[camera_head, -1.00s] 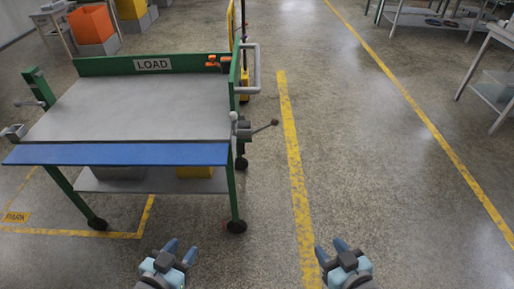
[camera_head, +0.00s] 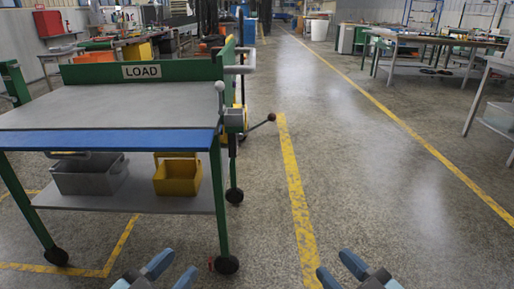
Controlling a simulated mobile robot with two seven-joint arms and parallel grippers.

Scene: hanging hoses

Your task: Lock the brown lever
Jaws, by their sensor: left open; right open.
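A lever with a dark brown ball knob (camera_head: 271,117) sticks out to the right from a grey and yellow fitting (camera_head: 235,120) on the right side of the green cart. Its thin rod slopes upward to the knob. My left gripper (camera_head: 172,271) is open and empty at the bottom edge, in front of the cart. My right gripper (camera_head: 340,270) is open and empty at the bottom, right of the cart. Both are well apart from the lever.
The cart (camera_head: 110,106) has a LOAD sign (camera_head: 142,71), a blue front edge and caster wheels. Its lower shelf (camera_head: 120,201) holds a grey bin (camera_head: 88,177) and a yellow bin (camera_head: 177,178). Floor right of the cart is clear, with a yellow line (camera_head: 291,180). Tables (camera_head: 440,42) stand at right.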

